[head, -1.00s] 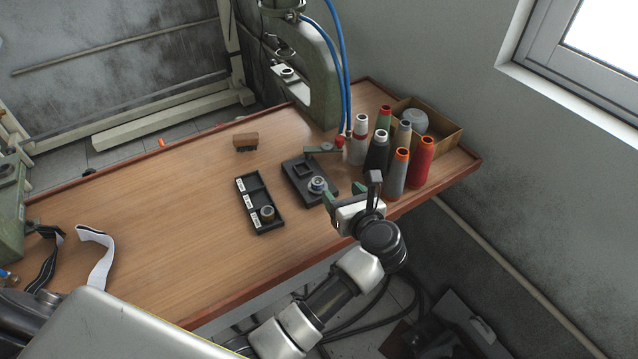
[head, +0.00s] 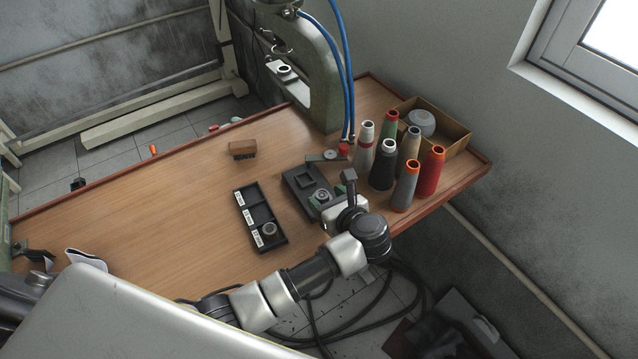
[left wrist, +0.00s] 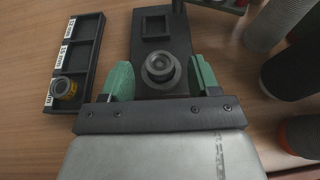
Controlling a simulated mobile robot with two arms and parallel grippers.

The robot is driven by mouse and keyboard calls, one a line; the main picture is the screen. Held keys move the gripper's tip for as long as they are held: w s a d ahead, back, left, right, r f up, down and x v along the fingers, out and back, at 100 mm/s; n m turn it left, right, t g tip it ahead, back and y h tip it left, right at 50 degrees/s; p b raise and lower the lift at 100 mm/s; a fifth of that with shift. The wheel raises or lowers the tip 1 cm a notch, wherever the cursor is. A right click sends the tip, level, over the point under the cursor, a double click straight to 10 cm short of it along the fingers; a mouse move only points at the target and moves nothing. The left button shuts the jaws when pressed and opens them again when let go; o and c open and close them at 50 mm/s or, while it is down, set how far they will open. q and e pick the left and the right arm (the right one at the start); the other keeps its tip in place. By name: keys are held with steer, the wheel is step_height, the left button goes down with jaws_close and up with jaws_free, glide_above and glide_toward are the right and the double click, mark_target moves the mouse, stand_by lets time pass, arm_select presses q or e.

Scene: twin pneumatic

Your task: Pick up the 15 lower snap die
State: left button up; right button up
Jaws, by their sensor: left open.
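A grey, round, stepped die (head: 322,196) sits on a black plate fixture (head: 298,183) that also has a square frame. In the left wrist view this die (left wrist: 160,68) lies between the green fingers of my left gripper (left wrist: 159,77), which is open with visible gaps on both sides. In the head view my left gripper (head: 335,205) is at the fixture's near right end, partly hiding it. A second round die with a yellow band (left wrist: 65,88) sits in the end compartment of a black labelled tray (left wrist: 93,58). I cannot tell from the labels which die is the 15.
Thread cones (head: 383,164) stand close to the right of my gripper, with a cardboard box (head: 455,136) behind. The press (head: 318,85) stands at the back with blue hoses. A brown block (head: 242,149) lies further left. The left tabletop is mostly clear.

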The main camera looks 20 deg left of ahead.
arm_select(q)
steer(key=shift+x, duration=1)
steer(key=shift+d, duration=0.2)
steer(key=shift+s+d+r, duration=0.15)
steer(key=shift+s+d, duration=0.05)
steer(key=shift+s, duration=0.15)
steer(key=shift+c, duration=0.3)
steer(key=shift+s+d+r, duration=0.15)
steer(key=shift+c, duration=3.6)
jaws_close()
arm_select(e)
steer(key=shift+w+d, duration=0.2)
steer(key=shift+w, duration=0.05)
steer(key=shift+a, duration=0.1)
